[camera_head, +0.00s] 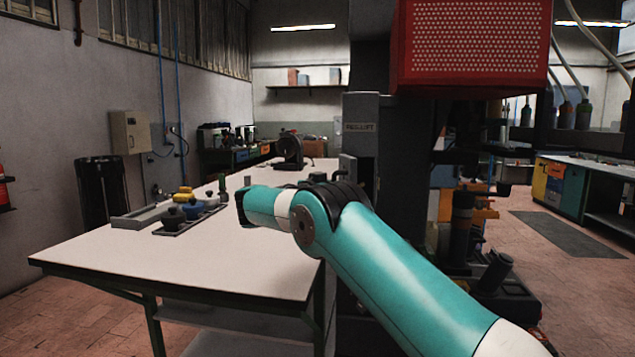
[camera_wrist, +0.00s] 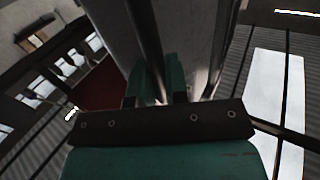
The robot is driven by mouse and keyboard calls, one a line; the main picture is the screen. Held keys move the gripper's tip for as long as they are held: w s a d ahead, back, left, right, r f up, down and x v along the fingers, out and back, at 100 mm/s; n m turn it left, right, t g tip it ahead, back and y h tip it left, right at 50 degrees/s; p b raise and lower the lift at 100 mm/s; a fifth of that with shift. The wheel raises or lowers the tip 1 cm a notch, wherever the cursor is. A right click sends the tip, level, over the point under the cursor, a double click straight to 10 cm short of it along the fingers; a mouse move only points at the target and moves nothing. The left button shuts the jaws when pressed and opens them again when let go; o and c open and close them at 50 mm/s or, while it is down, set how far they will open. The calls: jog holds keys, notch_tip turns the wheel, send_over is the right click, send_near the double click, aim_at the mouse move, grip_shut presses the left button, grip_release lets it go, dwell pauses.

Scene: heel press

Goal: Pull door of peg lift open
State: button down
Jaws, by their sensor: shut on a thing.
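The peg lift (camera_head: 361,112) is a tall grey housing with a name label on its upper front, at the centre of the head view. A small grey panel edge (camera_head: 347,168) shows low on its left side, and I cannot tell how far the door stands open. My arm reaches up to the housing, and its wrist hides the gripper and the lower front in the head view. In the wrist view my gripper's teal fingers (camera_wrist: 159,82) are shut on a dark upright bar (camera_wrist: 146,38), which looks like the door's handle. A pale grey surface (camera_wrist: 108,28) stands close beside it.
A white-topped workbench (camera_head: 190,262) lies left of the arm, with a tray of small parts (camera_head: 185,215) on it. A red perforated guard (camera_head: 478,45) hangs at upper right. Dark machine parts (camera_head: 490,275) stand below right. The bench's front half is clear.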

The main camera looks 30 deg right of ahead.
jog(key=shift+d, duration=0.1)
dwell(0.5)
jog(key=c, duration=1.4)
grip_release()
jog(key=shift+s, duration=0.1)
